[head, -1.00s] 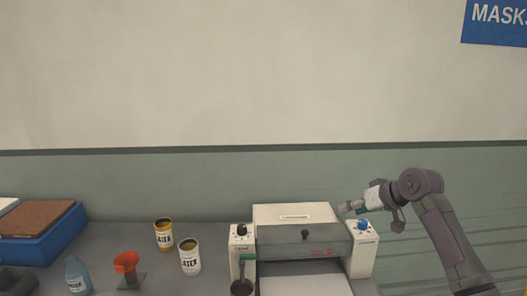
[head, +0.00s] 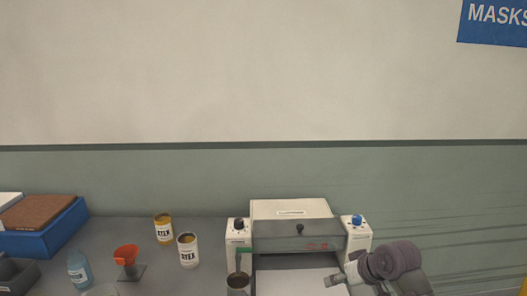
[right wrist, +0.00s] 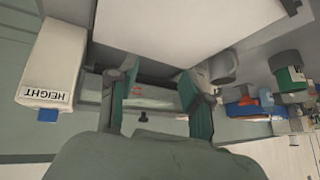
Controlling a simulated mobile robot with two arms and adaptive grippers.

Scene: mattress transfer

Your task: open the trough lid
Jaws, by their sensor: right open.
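The trough lid (head: 275,236) is a grey panel with a black knob (head: 299,230) across the top of the white machine (head: 290,208). It looks shut in the head view. In the right wrist view, the lid (right wrist: 155,98) appears upside down with its knob (right wrist: 143,117) below the fingers. My right gripper (head: 335,281) is in front of the machine's right side, below the lid. In the right wrist view my right gripper (right wrist: 161,74) has its two teal-and-grey fingers spread, with nothing held between them. My left gripper is out of view.
The machine's right post has a blue knob (head: 357,220). A grey cup (head: 238,285) stands at its left front. Two labelled cans, a yellow one (head: 163,228) and a white one (head: 188,252), a red funnel (head: 126,255), a blue bottle (head: 79,270) and a blue tray (head: 68,234) are to the left.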

